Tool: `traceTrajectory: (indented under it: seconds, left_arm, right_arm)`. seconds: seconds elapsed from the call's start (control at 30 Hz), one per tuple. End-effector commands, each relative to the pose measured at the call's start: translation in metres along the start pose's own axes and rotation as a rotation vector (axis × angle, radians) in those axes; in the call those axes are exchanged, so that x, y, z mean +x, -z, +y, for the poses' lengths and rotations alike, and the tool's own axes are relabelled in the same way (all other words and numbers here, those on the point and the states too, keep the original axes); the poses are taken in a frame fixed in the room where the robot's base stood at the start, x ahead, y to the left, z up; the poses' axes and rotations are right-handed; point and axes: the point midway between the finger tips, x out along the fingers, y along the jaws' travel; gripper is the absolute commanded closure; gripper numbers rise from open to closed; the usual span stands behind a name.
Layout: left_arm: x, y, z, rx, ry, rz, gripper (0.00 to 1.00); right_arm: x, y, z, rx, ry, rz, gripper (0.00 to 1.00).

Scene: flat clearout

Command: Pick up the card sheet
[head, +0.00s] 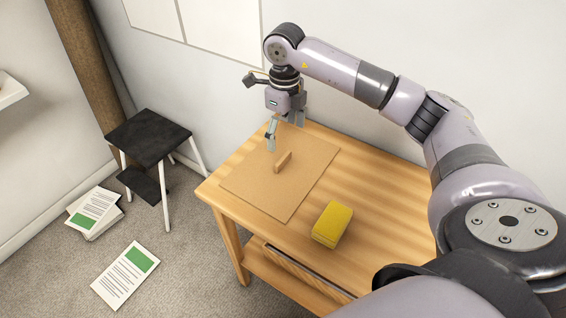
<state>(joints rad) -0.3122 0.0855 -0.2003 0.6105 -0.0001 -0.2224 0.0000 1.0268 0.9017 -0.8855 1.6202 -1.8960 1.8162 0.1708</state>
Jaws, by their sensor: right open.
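A flat brown card sheet (262,196) lies on the left part of the wooden table (370,190). A small upright brown block or tab (283,162) stands on the sheet near its middle. My right gripper (285,134) is open and empty, pointing down over the sheet's back edge, just behind the upright tab. I cannot tell whether the fingertips touch the sheet. My left gripper is not in view.
A yellow block (332,224) sits on the table right of the sheet. A black stool (148,137) stands left of the table. A stack of printed papers (97,208) and a single printed sheet (125,275) lie on the carpet. The wall is close behind the table.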

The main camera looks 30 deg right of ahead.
Motion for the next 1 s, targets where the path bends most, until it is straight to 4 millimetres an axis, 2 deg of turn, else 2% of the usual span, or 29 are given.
traceTrajectory:
  seconds: [0.1, 0.2, 0.43, 0.7, 0.83, 1.0]
  left_arm:
    - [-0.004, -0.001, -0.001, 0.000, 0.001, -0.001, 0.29]
    - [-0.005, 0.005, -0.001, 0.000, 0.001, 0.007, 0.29]
    - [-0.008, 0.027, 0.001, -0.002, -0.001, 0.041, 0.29]
    - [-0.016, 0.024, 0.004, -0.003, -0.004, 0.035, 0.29]
    - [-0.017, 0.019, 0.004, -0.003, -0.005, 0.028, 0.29]
    - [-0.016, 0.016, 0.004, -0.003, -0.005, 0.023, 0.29]
  right_arm:
    - [0.025, 0.001, 0.000, 0.001, -0.002, 0.005, 0.18]
    - [0.038, 0.000, 0.001, 0.000, -0.002, 0.003, 0.18]
    - [0.053, 0.000, 0.001, 0.000, -0.002, 0.003, 0.18]
    - [0.091, -0.001, 0.004, 0.001, -0.002, 0.003, 0.18]
    - [0.099, -0.001, 0.004, 0.000, -0.001, 0.001, 0.18]
    - [0.099, -0.002, 0.003, 0.000, 0.000, 0.000, 0.18]
